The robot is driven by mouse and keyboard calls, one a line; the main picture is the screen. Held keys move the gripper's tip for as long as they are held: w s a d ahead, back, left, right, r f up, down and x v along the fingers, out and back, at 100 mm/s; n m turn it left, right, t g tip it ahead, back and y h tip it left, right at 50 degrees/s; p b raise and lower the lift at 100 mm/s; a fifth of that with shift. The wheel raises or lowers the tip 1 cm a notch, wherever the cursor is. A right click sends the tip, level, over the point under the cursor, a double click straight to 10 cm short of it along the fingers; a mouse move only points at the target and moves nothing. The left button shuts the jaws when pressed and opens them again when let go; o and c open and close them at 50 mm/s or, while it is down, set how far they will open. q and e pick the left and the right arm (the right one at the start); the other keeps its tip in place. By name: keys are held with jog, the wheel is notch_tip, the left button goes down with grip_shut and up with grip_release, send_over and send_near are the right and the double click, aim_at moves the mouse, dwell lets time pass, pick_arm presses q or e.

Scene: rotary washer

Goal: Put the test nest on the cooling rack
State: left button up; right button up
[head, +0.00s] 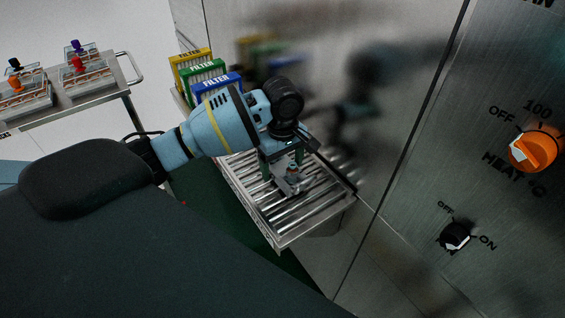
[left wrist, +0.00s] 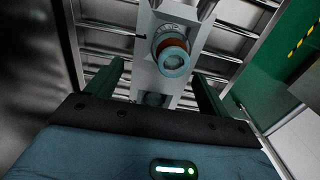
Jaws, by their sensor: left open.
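The test nest (head: 291,182) is a small grey metal piece with a reddish, teal-topped knob. It stands on the bars of the cooling rack (head: 318,226), a metal tray of parallel rollers or rods. In the left wrist view the nest (left wrist: 146,50) lies between and beyond the two green fingers, its knob facing the camera. My left gripper (head: 281,167) is open, pointing down over the rack, with a finger to either side of the nest. The left wrist view shows the open gripper (left wrist: 159,82) with gaps beside the nest. My right gripper is out of view.
Yellow, green and blue FILTER boxes (head: 217,84) stand behind my left arm. A steel panel with an orange heat knob (head: 536,148) and a black switch (head: 456,236) is at right. A trolley (head: 92,97) with several colour-knobbed trays stands at far left.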

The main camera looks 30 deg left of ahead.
aim_at(282, 166)
pick_arm(q)
jog(key=shift+r, duration=0.35)
notch_tip(282, 166, up, 12)
jog(key=p, duration=0.2)
jog(key=shift+f, duration=0.2)
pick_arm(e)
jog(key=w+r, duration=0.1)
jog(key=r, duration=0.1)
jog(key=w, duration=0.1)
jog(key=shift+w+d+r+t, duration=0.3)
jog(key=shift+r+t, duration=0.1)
pick_arm(q)
jog(key=shift+f, duration=0.1)
